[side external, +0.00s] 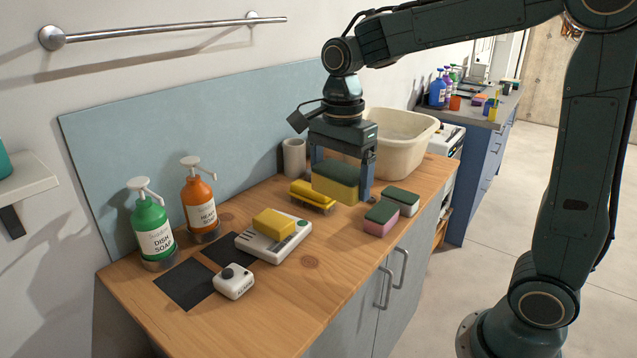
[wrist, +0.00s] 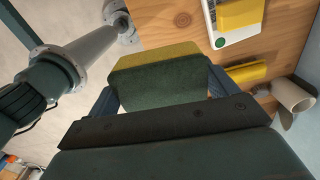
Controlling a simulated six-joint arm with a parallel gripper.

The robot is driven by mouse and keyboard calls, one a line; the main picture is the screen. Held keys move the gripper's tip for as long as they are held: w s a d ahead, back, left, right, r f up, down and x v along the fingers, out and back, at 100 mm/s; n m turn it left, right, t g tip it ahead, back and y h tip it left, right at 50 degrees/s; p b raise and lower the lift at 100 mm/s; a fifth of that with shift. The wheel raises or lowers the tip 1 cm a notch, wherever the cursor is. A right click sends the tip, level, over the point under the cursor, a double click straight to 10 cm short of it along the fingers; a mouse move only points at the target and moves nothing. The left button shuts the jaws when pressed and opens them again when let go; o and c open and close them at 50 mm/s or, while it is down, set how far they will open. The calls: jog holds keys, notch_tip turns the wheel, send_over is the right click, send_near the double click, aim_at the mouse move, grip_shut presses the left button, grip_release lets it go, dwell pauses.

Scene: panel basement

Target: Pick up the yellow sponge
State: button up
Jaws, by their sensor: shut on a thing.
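A yellow sponge with a dark green scouring top (side external: 335,184) is between the two fingers of my gripper (side external: 341,186), which is shut on it. It hangs level above the wooden counter, clear of the surface. In the wrist view the sponge (wrist: 160,85) shows its green face, with a yellow edge at the top. A plain yellow sponge (side external: 273,222) lies on a white scale (side external: 262,245).
A pink-and-green sponge (side external: 381,218) and a white-and-green sponge (side external: 401,201) lie at the counter's front right. A cream basin (side external: 405,152) and a pale cup (side external: 293,158) stand behind. Green (side external: 151,228) and orange (side external: 198,200) soap bottles and a white timer (side external: 233,282) are left.

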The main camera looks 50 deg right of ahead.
jog(key=shift+r, duration=0.35)
jog(key=shift+f, duration=0.1)
dwell(0.4)
